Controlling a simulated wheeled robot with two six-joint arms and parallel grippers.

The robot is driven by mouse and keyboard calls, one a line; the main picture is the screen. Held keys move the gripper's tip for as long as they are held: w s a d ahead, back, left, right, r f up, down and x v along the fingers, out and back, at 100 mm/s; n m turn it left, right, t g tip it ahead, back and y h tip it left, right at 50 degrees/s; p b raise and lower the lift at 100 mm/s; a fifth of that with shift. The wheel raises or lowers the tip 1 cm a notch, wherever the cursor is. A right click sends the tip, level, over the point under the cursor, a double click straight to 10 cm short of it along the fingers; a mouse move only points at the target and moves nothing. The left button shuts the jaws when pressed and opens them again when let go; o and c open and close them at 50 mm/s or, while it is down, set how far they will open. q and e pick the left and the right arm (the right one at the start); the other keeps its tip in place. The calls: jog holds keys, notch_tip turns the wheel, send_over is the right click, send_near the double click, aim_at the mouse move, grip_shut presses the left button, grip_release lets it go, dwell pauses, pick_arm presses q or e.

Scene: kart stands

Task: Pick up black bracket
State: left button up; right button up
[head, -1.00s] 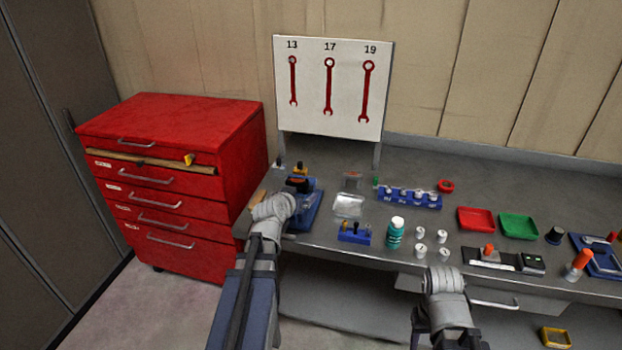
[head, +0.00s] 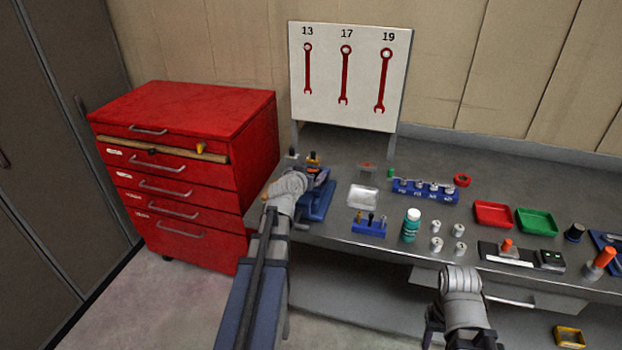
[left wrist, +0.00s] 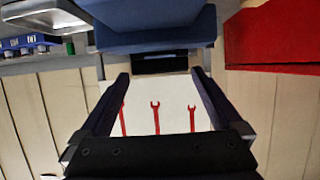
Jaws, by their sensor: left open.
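A black block (left wrist: 160,62), which may be the black bracket, shows in the left wrist view under the edge of a blue fixture (left wrist: 150,25). It lies beyond and between the spread fingers of my left gripper (left wrist: 160,76), with no clear contact. In the head view the left gripper (head: 313,173) is over the blue fixture (head: 318,202) at the bench's left end, and my wrist hides much of that spot. The left gripper is open and seems empty. My right arm shows at the lower right of the head view, but its fingers do not show.
A red drawer cabinet (head: 185,140) stands left of the bench (head: 345,230). A wrench board (head: 347,75) rises behind. A blue holder (head: 369,226), a teal bottle (head: 411,225), white cylinders and red (head: 493,215) and green (head: 536,222) trays lie to the right.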

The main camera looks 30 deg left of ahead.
aim_at(310, 171)
pick_arm(q)
jog(key=b+x, duration=0.1)
jog(key=x, duration=0.2)
jog(key=shift+w+a+f, duration=0.1)
jog(key=shift+w+f, duration=0.15)
jog(key=shift+s+r, duration=0.1)
jog(key=shift+c, duration=0.5)
grip_shut()
